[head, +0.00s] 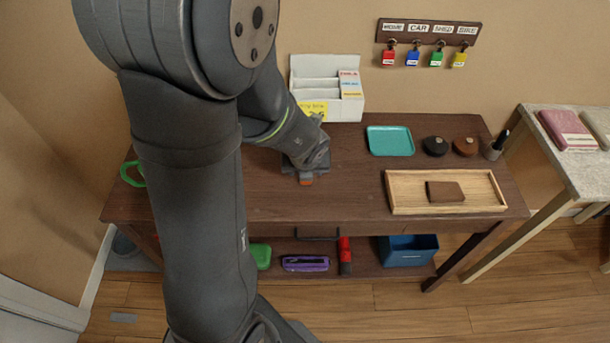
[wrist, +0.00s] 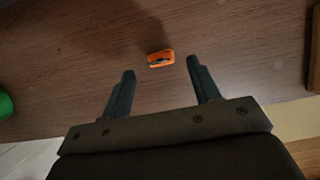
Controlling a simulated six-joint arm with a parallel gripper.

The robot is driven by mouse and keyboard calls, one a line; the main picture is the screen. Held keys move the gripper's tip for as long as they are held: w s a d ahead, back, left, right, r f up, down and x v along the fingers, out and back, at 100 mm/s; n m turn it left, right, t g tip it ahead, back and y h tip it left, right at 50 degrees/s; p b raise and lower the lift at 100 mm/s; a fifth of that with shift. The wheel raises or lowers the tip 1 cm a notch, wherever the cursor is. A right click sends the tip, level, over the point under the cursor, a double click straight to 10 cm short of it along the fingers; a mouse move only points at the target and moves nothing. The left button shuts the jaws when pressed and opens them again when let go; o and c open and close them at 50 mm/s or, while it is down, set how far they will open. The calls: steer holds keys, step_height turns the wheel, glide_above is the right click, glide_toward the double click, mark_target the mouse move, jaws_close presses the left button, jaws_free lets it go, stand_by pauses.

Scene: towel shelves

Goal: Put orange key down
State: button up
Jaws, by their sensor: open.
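The orange key (wrist: 160,58) lies on the brown wooden table in the wrist view, with a dark mark on its top. It shows as a small orange spot in the head view (head: 307,181), just below my gripper. My gripper (wrist: 160,78) is open in the wrist view, with one finger on each side of the picture's middle. The key is just beyond the fingertips, between their lines, and touches neither finger as far as I can see. In the head view my gripper (head: 306,172) is low over the table; its fingers are mostly hidden.
A white sorter box (head: 308,110) stands behind my gripper. A teal tray (head: 390,141), two round cases (head: 435,146) and a wooden tray (head: 400,209) with a brown wallet (head: 445,192) are to the right. Labelled hooks with coloured keys (head: 412,57) hang on the wall. Table front is clear.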

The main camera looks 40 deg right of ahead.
steer(key=shift+x, duration=2.65)
steer(key=shift+d, duration=0.1)
steer(key=c, duration=1.1)
steer(key=shift+r, duration=0.15)
